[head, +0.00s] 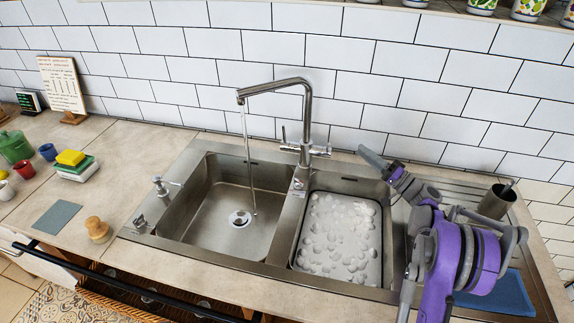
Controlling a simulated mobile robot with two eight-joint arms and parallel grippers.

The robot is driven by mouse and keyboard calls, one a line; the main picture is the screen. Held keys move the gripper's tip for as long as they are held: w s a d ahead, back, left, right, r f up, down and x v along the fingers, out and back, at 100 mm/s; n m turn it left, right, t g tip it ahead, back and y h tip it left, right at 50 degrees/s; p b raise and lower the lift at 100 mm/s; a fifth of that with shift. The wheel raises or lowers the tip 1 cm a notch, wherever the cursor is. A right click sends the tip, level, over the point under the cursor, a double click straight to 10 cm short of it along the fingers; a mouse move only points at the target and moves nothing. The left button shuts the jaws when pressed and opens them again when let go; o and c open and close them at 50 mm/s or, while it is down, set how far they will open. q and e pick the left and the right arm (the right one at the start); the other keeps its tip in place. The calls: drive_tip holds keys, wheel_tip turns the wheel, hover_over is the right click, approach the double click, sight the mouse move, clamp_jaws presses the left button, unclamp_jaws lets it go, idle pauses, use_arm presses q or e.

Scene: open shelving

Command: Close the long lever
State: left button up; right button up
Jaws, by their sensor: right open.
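A steel tap (303,120) stands behind the double sink, with its spout over the left basin. A thin stream of water (247,165) runs from the spout into that basin. A small thin lever (284,134) sticks up on the left of the tap body. Another handle (324,151) sits on its right side. I cannot tell for sure which is the long lever. My right gripper (376,166) is open, to the right of the tap over the back of the right basin, apart from both handles. Part of its jaw is hard to make out. My left gripper is not in view.
The left basin (185,210) is empty; the right basin holds foamy white water (340,235). A dark cup (497,201) and a blue cloth (505,294) are on the drainer at right. The tiled wall is close behind.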

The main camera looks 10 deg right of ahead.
drive_tip(key=w+a+f+g+h+b, duration=0.1)
drive_tip(key=w+a+f+h+b, duration=0.2)
drive_tip(key=a+f+h, duration=0.3)
drive_tip(key=n+t+h+b, duration=0.25)
drive_tip(key=h+b, duration=0.45)
drive_tip(key=h, duration=0.4)
approach(329, 145)
drive_tip(key=shift+n+g, duration=0.25)
drive_tip(key=shift+g, duration=0.2)
drive_tip(key=x, duration=1)
drive_tip(key=shift+w+d+r, duration=0.1)
drive_tip(key=shift+w+r, duration=0.2)
drive_tip(key=shift+w, duration=0.1)
drive_tip(key=shift+c, duration=0.3)
clamp_jaws()
